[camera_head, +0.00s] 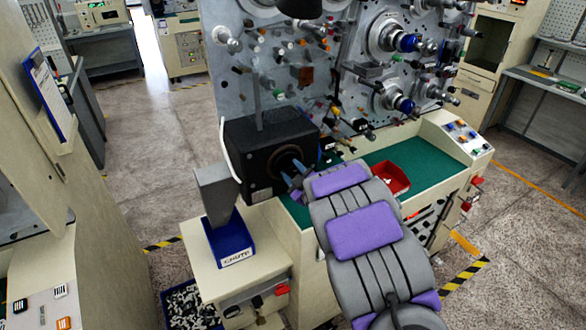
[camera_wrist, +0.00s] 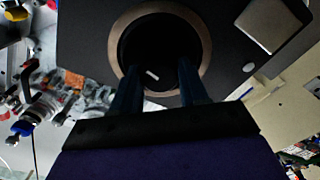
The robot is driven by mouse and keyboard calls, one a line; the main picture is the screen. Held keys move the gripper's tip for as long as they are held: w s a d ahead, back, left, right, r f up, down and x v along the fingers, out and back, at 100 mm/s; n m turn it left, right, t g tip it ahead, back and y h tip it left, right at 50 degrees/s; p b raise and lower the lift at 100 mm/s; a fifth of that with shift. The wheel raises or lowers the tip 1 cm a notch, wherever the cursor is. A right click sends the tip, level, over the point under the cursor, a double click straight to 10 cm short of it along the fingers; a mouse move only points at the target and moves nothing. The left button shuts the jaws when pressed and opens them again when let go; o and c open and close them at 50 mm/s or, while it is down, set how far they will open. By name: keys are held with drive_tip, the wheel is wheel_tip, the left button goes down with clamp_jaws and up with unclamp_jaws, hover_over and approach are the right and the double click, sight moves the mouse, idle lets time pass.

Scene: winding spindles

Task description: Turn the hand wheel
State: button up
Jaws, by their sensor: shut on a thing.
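The black box (camera_head: 252,150) of the winding machine has a round part on its front, which I take for the hand wheel (camera_head: 285,157). In the wrist view the hand wheel (camera_wrist: 158,45) is a dark round centre with a small pale mark, inside a brown ring. My gripper (camera_head: 290,172) is at the front of the box, with its blue fingers pointing into the round part. In the wrist view my gripper (camera_wrist: 159,68) has its two fingers apart, shut on the dark wheel. The exact contact is too dark to see.
A blue tray (camera_head: 236,245) under a grey chute (camera_head: 215,195) stands left of the box. A red tray (camera_head: 392,178) lies on the green bench top (camera_head: 430,155), close to my arm. Several spindles and knobs stick out from the grey panel (camera_head: 345,50) behind.

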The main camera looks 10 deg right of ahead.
drive_tip(key=shift+f+m, duration=0.3)
drive_tip(key=o, duration=0.9)
drive_tip(key=shift+w, duration=0.1)
drive_tip(key=shift+o, duration=0.8)
drive_tip(key=shift+r, duration=0.2)
